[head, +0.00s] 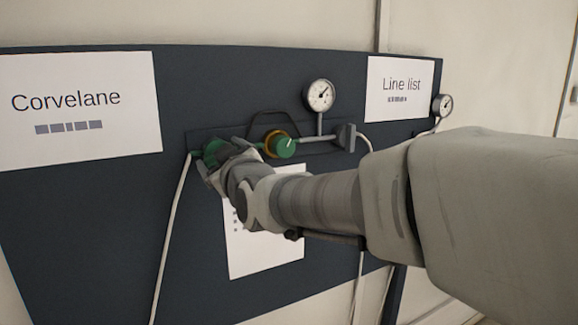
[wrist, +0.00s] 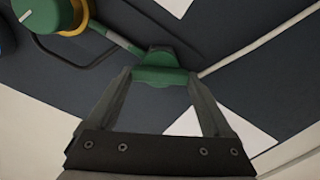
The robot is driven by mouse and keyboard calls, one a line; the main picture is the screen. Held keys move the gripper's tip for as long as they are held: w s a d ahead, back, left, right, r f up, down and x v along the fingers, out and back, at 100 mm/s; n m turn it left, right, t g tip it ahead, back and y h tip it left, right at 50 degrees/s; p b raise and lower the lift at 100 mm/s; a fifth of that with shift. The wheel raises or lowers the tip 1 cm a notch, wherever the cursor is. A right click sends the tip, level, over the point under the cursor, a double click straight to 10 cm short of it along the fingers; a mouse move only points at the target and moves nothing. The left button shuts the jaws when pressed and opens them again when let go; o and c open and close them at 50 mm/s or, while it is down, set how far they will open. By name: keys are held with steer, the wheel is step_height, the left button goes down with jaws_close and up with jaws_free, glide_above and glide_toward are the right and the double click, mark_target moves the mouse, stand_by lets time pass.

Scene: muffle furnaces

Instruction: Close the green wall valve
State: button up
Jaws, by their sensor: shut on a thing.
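A green valve handle (wrist: 160,77) on the dark wall panel sits between the two fingers of my gripper (wrist: 161,84) in the wrist view. The fingers touch it at both ends, and it lies about level across the picture. In the head view the green valve (head: 212,150) is at the left end of the pipe run, partly hidden by my gripper (head: 213,168). My arm comes to it from the right.
A green knob (head: 286,147) with a white mark and yellow ring sits right of the valve. A round gauge (head: 319,95) stands above the pipe. Pale hoses (head: 171,235) hang down the dark panel (head: 80,220). A second gauge (head: 443,105) is near my arm.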

steer(key=n+b, duration=0.4)
steer(key=n, duration=0.8)
steer(key=shift+f+b, duration=0.2)
steer(key=shift+b, duration=0.1)
steer(key=shift+n, duration=0.3)
steer(key=o, duration=1.1)
steer(key=shift+o, duration=0.2)
steer(key=shift+s, duration=0.15)
steer(key=b+v, duration=0.2)
steer(key=v, duration=1.5)
steer(key=shift+s, duration=0.1)
